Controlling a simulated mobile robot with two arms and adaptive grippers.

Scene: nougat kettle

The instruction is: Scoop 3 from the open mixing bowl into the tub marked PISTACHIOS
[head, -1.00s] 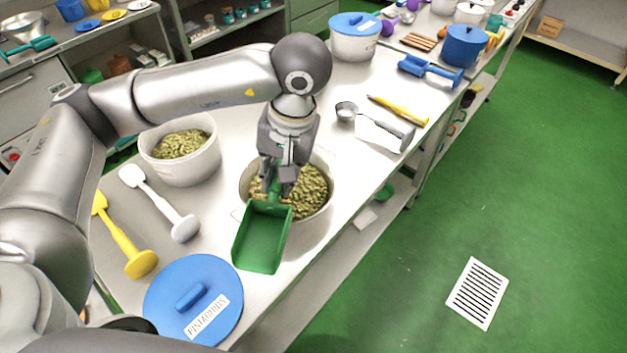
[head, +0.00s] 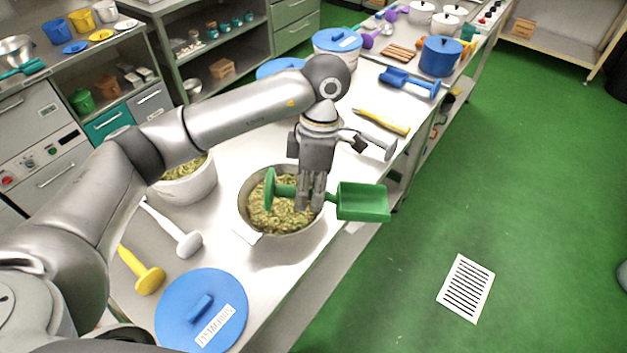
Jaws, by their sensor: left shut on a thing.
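The open metal mixing bowl (head: 246,212) stands on the steel table and holds greenish nuts. My left gripper (head: 310,204) is above the bowl, shut on the handle of a green scoop (head: 362,201). The scoop's pan points right, past the bowl's rim and over the table edge; I see no nuts in it. A white tub (head: 190,188) with similar nuts stands left of the bowl, partly hidden by my left arm; no label shows on it. A blue lid (head: 190,325) labelled PISTACHIOS lies on the table in front. My right gripper is not in view.
A white mallet-like tool (head: 175,232) and a yellow one (head: 145,275) lie left of the bowl. A yellow-handled tool (head: 382,121), a blue scoop (head: 408,82) and lidded pots lie farther back. Green floor (head: 500,200) is open to the right.

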